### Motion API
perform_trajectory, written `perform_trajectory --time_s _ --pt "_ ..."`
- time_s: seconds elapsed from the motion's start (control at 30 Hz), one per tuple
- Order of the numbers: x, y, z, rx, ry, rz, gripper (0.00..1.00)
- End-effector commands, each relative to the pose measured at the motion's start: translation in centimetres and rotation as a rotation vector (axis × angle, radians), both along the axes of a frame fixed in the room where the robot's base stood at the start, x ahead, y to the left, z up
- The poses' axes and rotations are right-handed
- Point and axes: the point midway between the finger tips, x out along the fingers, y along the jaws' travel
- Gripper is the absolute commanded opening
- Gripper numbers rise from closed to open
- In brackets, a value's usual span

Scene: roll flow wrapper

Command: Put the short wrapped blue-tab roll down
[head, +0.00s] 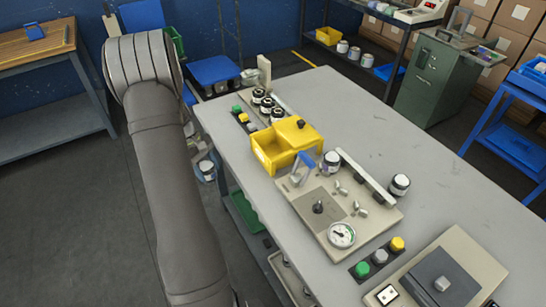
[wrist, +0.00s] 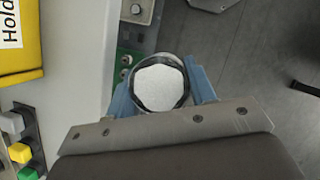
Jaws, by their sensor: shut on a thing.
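In the wrist view my gripper (wrist: 162,88) has its blue fingers shut on both sides of a round roll (wrist: 160,84). The roll has a pale, flat end face and a dark rim. Its side and any blue tab are hidden. It is held off the table's (head: 335,105) left edge, beyond the yellow holder box (wrist: 18,38). In the head view my arm covers the left side, and I cannot make out the gripper clearly there.
The yellow box (head: 268,150) stands near the table's left edge, beside several dark-lidded rolls (head: 267,104) and coloured buttons (head: 240,115). A beige fixture (head: 345,215) with a gauge lies nearer. The table's far middle is clear. A green cabinet (head: 430,80) stands behind right.

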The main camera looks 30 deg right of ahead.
Motion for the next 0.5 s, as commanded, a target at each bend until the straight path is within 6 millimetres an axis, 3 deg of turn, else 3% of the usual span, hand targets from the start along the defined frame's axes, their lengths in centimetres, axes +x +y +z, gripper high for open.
perform_trajectory --time_s 0.2,0.5 --pt "0.0 -5.7 3.5 -0.004 -0.004 0.332 0.24" --pt "-1.1 -12.4 8.1 -0.006 -0.003 0.780 0.24"
